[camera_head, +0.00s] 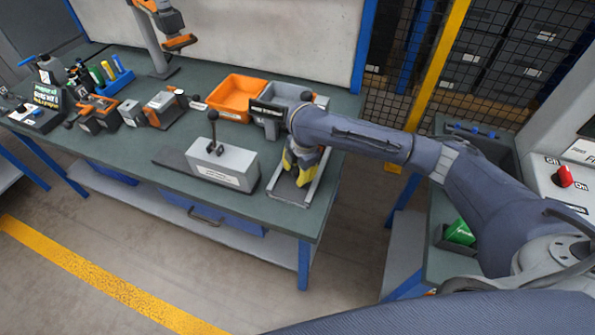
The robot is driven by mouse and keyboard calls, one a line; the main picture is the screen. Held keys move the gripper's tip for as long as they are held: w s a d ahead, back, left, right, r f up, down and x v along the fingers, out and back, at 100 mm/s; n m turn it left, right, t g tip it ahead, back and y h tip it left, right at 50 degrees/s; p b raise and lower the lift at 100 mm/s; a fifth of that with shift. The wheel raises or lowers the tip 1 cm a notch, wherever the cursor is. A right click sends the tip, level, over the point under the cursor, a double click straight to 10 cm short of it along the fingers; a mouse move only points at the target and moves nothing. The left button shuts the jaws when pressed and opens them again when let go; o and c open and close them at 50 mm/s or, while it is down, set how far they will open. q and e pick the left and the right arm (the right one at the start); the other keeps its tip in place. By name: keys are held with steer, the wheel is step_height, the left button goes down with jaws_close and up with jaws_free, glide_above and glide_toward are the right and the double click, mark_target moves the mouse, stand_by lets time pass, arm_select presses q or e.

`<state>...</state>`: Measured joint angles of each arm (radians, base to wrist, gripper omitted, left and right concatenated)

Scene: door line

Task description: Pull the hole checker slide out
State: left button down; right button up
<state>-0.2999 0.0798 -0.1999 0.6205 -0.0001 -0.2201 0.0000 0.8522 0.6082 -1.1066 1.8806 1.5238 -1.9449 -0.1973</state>
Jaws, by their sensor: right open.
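The hole checker appears to be the unit at the right end of the green workbench, with a dark sign (265,109) behind it, its lettering too small to read. A light grey slide with raised side rails (291,190) reaches toward the bench's front edge. My right gripper (303,166), with yellow fingertips, points down over this slide, open. The gripper and forearm hide the slide's rear part and any handle. I cannot tell whether the fingers touch anything. My left gripper is not in view.
A grey block with an upright black lever (222,165) stands just left of the slide. Behind are an orange bin (238,96) and a grey bin (296,92). Several fixtures fill the bench's left. The floor in front (130,240) is clear.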

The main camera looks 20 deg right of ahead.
steer(key=shift+o, duration=0.2)
jaws_close()
steer(key=shift+f, duration=0.1)
